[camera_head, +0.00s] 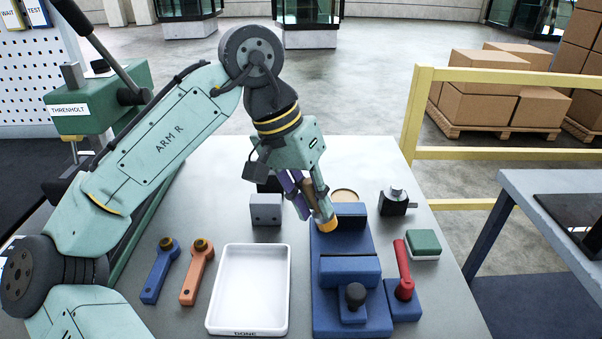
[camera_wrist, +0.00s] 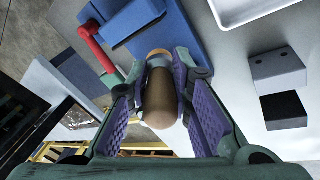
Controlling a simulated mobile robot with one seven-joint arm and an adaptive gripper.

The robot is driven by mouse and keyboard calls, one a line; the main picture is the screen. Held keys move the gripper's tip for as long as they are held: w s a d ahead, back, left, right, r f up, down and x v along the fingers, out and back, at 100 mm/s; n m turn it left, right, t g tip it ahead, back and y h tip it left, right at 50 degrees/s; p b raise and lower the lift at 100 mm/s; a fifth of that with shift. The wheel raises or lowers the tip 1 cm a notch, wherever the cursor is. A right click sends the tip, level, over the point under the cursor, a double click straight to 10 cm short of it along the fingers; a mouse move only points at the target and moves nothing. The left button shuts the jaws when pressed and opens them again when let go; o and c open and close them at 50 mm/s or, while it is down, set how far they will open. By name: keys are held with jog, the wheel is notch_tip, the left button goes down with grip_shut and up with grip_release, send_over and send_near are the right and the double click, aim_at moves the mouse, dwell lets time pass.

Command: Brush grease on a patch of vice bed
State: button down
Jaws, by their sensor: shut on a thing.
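My gripper (camera_head: 305,196) is shut on a brush with a brown handle (camera_wrist: 161,96) and an orange-yellow end (camera_head: 327,224). The brush points down and is tilted. Its end is at the left edge of the blue vice (camera_head: 343,244), near the rear jaw block; I cannot tell whether it touches. The vice bed lies between the rear block and the front jaw (camera_head: 350,270). The vice also shows in the wrist view (camera_wrist: 180,42). A round tan-topped tin (camera_head: 345,195) stands behind the vice, partly hidden. No grease patch can be made out.
A white tray (camera_head: 249,331) lies left of the vice, with blue (camera_head: 160,272) and orange (camera_head: 197,274) wrenches beyond it. A red handle (camera_head: 403,265) and green-topped pad (camera_head: 424,243) are on the right. Grey blocks (camera_head: 266,210) stand behind the tray. A yellow rail (camera_head: 500,153) runs behind.

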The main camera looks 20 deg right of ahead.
aim_at(328, 229)
jog(key=shift+w+f, duration=0.1)
jog(key=shift+w, duration=0.25)
jog(key=shift+s+f+b, duration=0.2)
jog(key=shift+f+b, duration=0.6)
jog(key=shift+b, duration=0.3)
notch_tip(328, 229, down, 4)
jog(key=b, duration=0.4)
jog(key=shift+b, duration=0.3)
jog(key=shift+f, duration=0.7)
jog(key=shift+s+d+r+p, duration=0.15)
jog(key=shift+d+p, duration=0.1)
jog(key=shift+d, duration=0.4)
jog(key=shift+s+d+p, duration=0.15)
jog(key=shift+d+p, duration=0.05)
jog(key=shift+d, duration=0.45)
jog(key=shift+s+d+p, duration=0.25)
jog(key=shift+d+p, duration=0.1)
jog(key=shift+d, duration=0.45)
jog(key=shift+s+d+p, duration=0.2)
jog(key=shift+d+p, duration=0.1)
jog(key=shift+d, duration=0.45)
jog(key=shift+s+d+p, duration=0.25)
jog(key=shift+d+p, duration=0.1)
jog(key=shift+d, duration=0.45)
jog(key=shift+a, duration=0.1)
